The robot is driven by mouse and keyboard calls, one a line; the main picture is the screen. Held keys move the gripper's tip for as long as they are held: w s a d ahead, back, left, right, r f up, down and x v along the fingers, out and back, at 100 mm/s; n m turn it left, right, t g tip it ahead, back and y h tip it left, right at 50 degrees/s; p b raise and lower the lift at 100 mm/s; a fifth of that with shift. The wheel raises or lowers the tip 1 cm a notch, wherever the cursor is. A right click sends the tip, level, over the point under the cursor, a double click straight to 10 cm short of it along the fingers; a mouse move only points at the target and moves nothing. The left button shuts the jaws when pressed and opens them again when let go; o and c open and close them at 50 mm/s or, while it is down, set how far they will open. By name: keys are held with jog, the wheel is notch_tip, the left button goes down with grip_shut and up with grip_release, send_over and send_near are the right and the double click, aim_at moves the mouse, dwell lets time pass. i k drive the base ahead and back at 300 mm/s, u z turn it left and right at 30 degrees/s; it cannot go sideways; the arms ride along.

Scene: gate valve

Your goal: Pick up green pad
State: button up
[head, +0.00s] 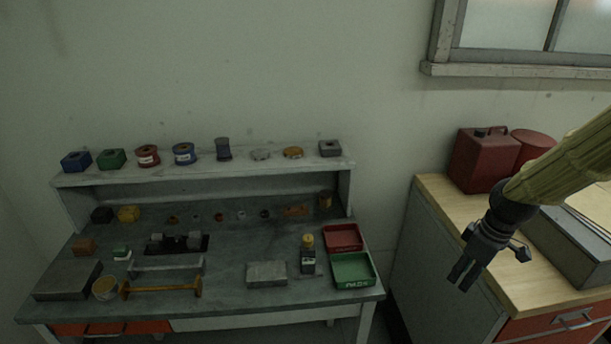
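The workbench (225,274) holds a yellow-handled tool (162,289), a bottle (308,258), a red tray (343,237) and a green tray (352,270). A raised shelf (205,171) behind carries boxes and spools, including a green box (111,159). A cabinet (440,205) stands right.

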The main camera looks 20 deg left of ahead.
aim_at(121, 252)
jog(key=i, duration=0.6)
jog(key=u, duration=2.65)
jog(key=i, duration=0.5)
jog(key=z, duration=0.15)
